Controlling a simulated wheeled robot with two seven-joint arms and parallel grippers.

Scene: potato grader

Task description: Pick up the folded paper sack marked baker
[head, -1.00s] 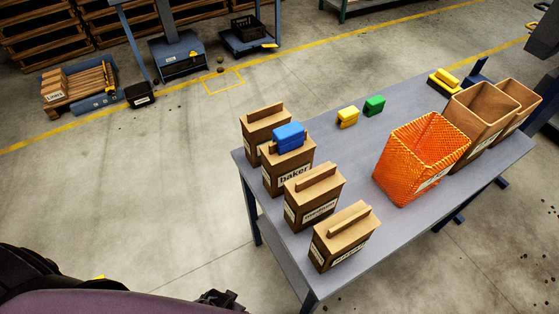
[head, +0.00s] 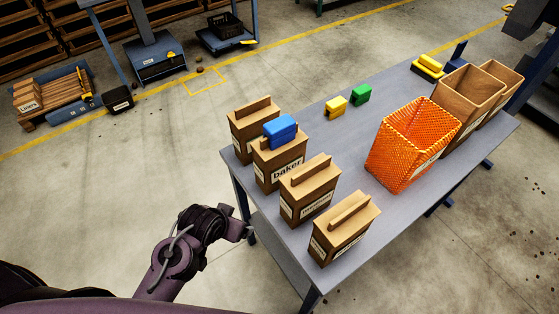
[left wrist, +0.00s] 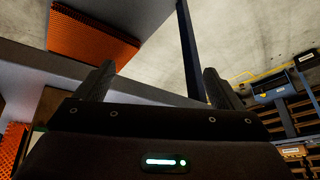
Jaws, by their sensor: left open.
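The sack marked baker (head: 272,178) stands upright on the table's left side, a brown box-like paper sack with a folded ridge on top. A blue block (head: 280,130) sits on its top and covers much of the ridge. My left gripper (head: 240,231) is left of the table, below and apart from the baker sack. In the left wrist view its two fingers (left wrist: 158,70) are spread with nothing between them. The baker sack is not recognisable in that view. My right gripper is not in view.
Similar sacks stand close by: one behind (head: 253,137), two in front (head: 309,195) (head: 345,230). On the grey table (head: 365,208) are a yellow block (head: 336,107), a green block (head: 361,95) and an orange woven container (head: 405,155). The table's middle is clear.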

